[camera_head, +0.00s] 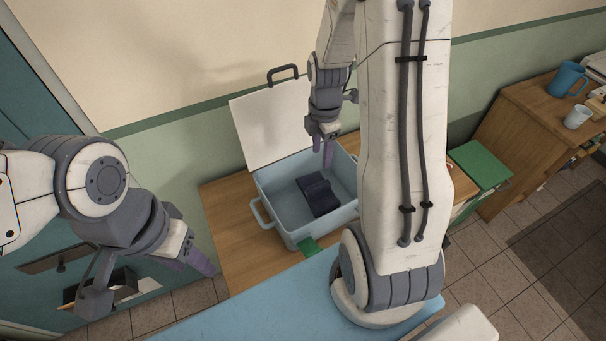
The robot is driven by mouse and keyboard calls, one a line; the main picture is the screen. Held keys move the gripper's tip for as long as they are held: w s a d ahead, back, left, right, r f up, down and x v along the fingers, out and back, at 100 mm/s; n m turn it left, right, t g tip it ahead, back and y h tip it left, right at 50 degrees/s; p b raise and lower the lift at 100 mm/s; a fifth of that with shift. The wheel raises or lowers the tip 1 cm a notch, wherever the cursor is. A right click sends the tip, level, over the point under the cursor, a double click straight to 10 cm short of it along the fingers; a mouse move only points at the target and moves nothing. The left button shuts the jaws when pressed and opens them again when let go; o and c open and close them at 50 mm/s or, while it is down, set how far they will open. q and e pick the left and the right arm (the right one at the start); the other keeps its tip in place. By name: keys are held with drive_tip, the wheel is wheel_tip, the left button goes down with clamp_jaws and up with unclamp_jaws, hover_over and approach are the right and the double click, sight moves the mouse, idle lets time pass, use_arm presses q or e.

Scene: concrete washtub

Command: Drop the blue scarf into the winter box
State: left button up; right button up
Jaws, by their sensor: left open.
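A light blue box (277,207) stands on the wooden table with its white lid (272,124) open and leaning back. A folded dark blue cloth, which looks like the scarf (319,195), lies inside on the box floor. My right gripper (323,148) points down over the back right part of the box, above and apart from the cloth. I see nothing held in it, but its finger gap is unclear. My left gripper (206,264) is open and empty, left of the box and apart from it. No winter label is readable on the box.
A green-topped container (481,164) stands right of my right arm, which hides part of the table. A wooden cabinet (530,125) holds a blue mug (568,79) and a white cup (578,117). A light blue surface (255,305) is in front.

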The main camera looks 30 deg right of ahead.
wheel_tip(320, 180, up, 10)
drive_tip(key=b, duration=0.2)
drive_tip(key=shift+r, duration=0.25)
idle(0.5)
drive_tip(key=s+a+f+m+b, duration=0.2)
drive_tip(key=s+a, duration=0.1)
drive_tip(key=a, duration=0.5)
drive_tip(key=s+a+f+m+b, duration=0.1)
drive_tip(key=s+a+m+b, duration=0.1)
drive_tip(key=a, duration=0.5)
drive_tip(key=s+a+f+m+b, duration=0.1)
drive_tip(key=s+a+f+m, duration=0.1)
drive_tip(key=s, duration=0.4)
drive_tip(key=s+a+f+m+y+b, duration=0.1)
drive_tip(key=s+a+f+m, duration=0.1)
drive_tip(key=s+a+m, duration=0.2)
drive_tip(key=s+a, duration=0.3)
drive_tip(key=shift+s+f, duration=0.15)
drive_tip(key=shift+s, duration=0.05)
